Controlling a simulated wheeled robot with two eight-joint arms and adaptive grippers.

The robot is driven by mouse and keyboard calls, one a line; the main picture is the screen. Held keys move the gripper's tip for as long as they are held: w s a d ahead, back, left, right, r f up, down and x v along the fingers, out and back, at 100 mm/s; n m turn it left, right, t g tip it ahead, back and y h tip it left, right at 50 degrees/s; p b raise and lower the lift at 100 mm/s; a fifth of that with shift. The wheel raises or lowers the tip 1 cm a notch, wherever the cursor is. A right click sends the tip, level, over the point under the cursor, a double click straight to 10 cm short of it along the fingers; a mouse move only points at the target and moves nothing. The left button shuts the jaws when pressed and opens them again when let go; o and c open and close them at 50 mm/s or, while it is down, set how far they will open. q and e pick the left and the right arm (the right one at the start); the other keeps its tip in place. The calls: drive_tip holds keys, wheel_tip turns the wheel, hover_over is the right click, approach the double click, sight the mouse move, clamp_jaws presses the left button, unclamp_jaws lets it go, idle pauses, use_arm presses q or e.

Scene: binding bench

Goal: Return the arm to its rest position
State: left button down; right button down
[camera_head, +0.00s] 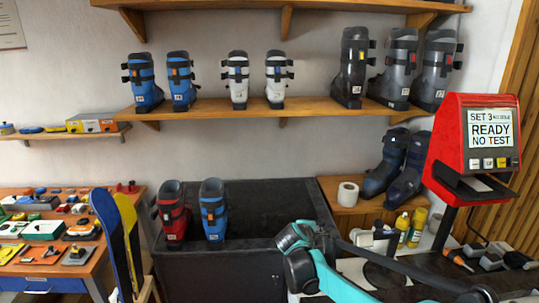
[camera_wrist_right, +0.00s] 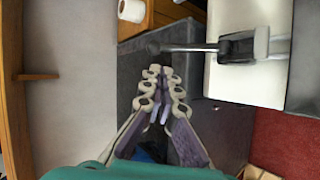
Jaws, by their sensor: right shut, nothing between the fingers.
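My right arm (camera_head: 338,284) is teal with dark joints and reaches in from the lower right of the head view, over the front of the bench. My right gripper (camera_wrist_right: 161,72) shows in the right wrist view with its pale, purple-lined fingers drawn together at the tips. It is shut and empty, above the dark grey bench (camera_wrist_right: 195,75). In the head view its fingers are mostly hidden by the wrist. My left gripper is in neither view.
A red boot (camera_head: 173,222) and a blue boot (camera_head: 213,214) stand on the dark bench. A white roll (camera_head: 348,194), yellow bottles (camera_head: 417,226) and a red test device (camera_head: 475,140) are to the right. Skis (camera_head: 113,240) stand left. A rod-like metal fixture (camera_wrist_right: 190,47) lies near the fingertips.

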drive_tip(key=s+f+m+g+y+b, duration=0.1)
drive_tip(key=s+f+m, duration=0.3)
drive_tip(key=s, duration=1.4)
drive_tip(key=s+f+m+g+y+b, duration=0.1)
drive_tip(key=s+f+m+y+b, duration=0.2)
drive_tip(key=s+m, duration=0.6)
drive_tip(key=s+f+y, duration=0.1)
drive_tip(key=s, duration=0.9)
drive_tip(key=shift+s+a+m+g+y, duration=0.15)
drive_tip(key=shift+a+m+g+y, duration=0.15)
drive_tip(key=shift+m, duration=0.1)
drive_tip(key=shift+d+f, duration=0.1)
